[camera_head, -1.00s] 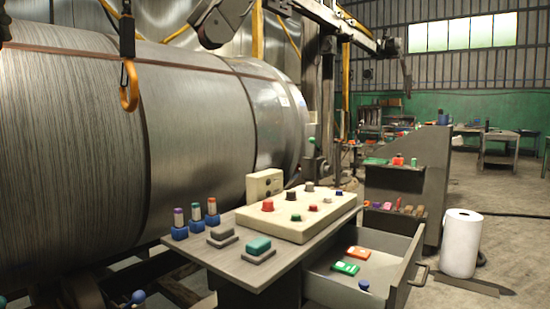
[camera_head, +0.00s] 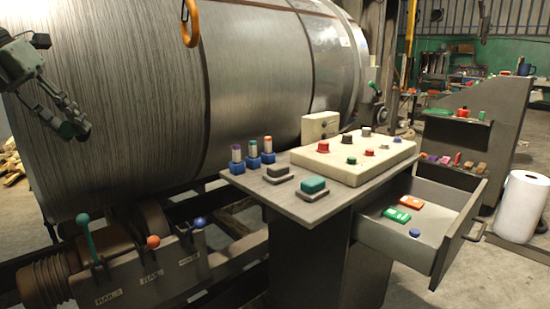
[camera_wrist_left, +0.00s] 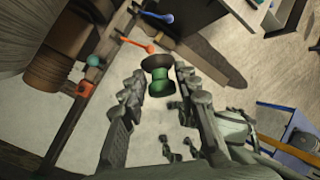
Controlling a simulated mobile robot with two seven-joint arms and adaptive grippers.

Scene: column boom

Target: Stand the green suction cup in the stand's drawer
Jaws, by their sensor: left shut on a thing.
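The green suction cup (camera_wrist_left: 160,85) is between the fingers of my left gripper in the left wrist view, with its dark cup end toward the top. My left gripper (camera_head: 77,128) is shut on it and hangs in front of the big metal coil at the left of the head view; the cup is hard to make out there. The stand (camera_head: 305,190) is right of centre. Its drawer (camera_head: 455,238) is pulled open at the right, well away from my left gripper. My right gripper is out of view.
The drawer holds a green item (camera_head: 397,215), an orange item (camera_head: 411,202) and a blue item (camera_head: 415,233), with bare floor around them. A control box (camera_head: 345,163) and several small things stand on the stand's top. Levers with coloured knobs (camera_head: 153,242) rise at lower left.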

